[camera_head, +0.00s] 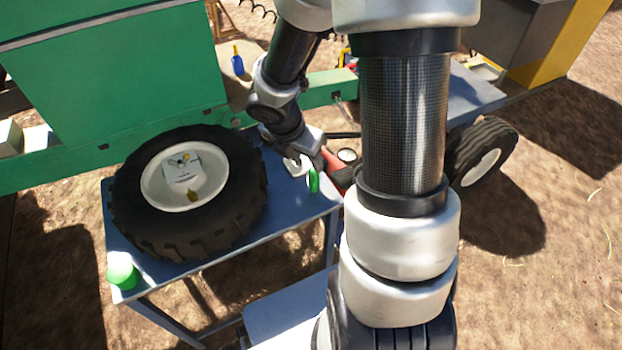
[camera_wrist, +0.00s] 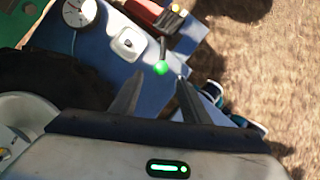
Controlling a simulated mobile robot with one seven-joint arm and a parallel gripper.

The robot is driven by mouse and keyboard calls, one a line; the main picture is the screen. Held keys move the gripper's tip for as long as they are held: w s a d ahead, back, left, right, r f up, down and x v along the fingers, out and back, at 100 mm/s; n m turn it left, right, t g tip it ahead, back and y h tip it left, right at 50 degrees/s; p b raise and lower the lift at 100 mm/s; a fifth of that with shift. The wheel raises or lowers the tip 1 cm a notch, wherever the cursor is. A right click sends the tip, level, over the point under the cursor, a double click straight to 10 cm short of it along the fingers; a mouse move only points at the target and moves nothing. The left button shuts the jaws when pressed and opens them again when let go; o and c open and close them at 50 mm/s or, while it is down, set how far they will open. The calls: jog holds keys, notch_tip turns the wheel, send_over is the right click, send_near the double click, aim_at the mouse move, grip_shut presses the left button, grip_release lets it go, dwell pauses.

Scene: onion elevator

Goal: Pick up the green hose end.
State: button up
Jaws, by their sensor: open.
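The green hose end (camera_head: 314,182) is a small bright green piece near the right edge of the blue table. In the wrist view it shows as a rounded green tip (camera_wrist: 161,68) on a dark stem, beyond and between my fingertips. My gripper (camera_wrist: 160,80) is open, with one dark finger on each side of the line to the green tip. Nothing is held between the fingers. In the head view my gripper (camera_head: 308,162) is just above and behind the green piece, its fingers hard to make out. I cannot tell whether a finger touches it.
A large tyre (camera_head: 132,205) covers much of the blue table (camera_head: 290,218). A white fitting (camera_wrist: 127,43), a round gauge (camera_wrist: 79,12) and a red object (camera_head: 343,172) are close to my gripper. Green machinery (camera_head: 120,80) stands behind.

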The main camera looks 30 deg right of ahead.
aim_at(314, 171)
jog(key=b+x, duration=0.1)
jog(key=x, duration=0.3)
jog(key=shift+w, duration=0.1)
jog(key=b+x, duration=0.3)
jog(key=x, duration=0.2)
jog(key=shift+d, duration=0.15)
jog(key=shift+c, duration=0.4)
grip_shut()
